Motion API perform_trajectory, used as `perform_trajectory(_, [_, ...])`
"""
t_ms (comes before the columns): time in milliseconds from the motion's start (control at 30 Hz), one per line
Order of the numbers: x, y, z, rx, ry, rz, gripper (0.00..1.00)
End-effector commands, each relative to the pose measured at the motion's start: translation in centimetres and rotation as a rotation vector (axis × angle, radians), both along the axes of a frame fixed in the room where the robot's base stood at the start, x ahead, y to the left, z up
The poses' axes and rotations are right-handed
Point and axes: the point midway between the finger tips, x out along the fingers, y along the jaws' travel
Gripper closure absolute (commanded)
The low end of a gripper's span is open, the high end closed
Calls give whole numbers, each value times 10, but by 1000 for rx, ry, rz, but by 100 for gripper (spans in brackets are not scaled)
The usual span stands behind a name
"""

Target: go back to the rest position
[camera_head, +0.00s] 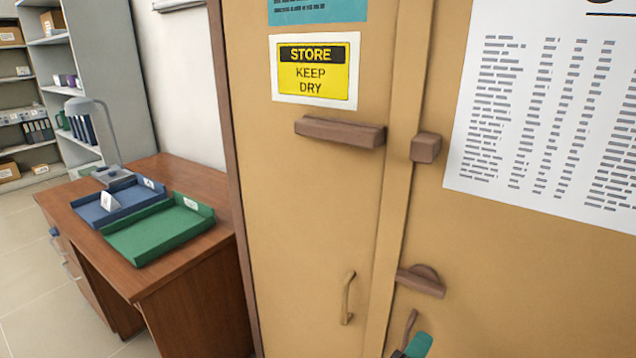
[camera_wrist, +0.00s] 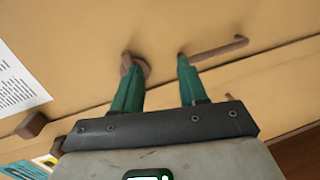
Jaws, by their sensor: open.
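My gripper (camera_wrist: 155,62) is open, with two teal fingers apart and nothing between them but the tan door face. In the wrist view the left fingertip overlaps a brown rounded latch (camera_wrist: 138,66). The right fingertip is by the near end of a brown bar handle (camera_wrist: 218,48). I cannot tell whether either finger touches. In the head view only a teal bit of my gripper shows at the bottom edge, below the latch (camera_head: 422,281) and beside the handle (camera_head: 411,325).
The tan cupboard (camera_head: 300,210) fills the middle and right, its doors closed. It bears a yellow sign (camera_head: 316,71), a brown bar (camera_head: 340,131), a block (camera_head: 425,147) and another handle (camera_head: 348,298). A desk (camera_head: 190,290) with green (camera_head: 160,230) and blue (camera_head: 100,212) trays stands left.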

Motion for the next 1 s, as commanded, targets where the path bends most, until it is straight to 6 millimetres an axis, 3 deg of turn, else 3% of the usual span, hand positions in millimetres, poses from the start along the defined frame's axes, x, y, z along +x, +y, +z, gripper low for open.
perform_trajectory(100, [-36, -55, -51, 218, 100, -118, 57])
perform_trajectory(200, [-77, -92, -94, 425, 186, -229, 57])
perform_trajectory(300, [-127, -117, -134, 642, 273, -344, 57])
perform_trajectory(433, [-193, -126, -170, 906, 381, -475, 57])
perform_trajectory(600, [-256, -117, -188, 1157, 487, -582, 57])
perform_trajectory(700, [-276, -109, -190, 1239, 525, -611, 57])
perform_trajectory(1000, [-286, -104, -191, 1285, 548, -624, 57])
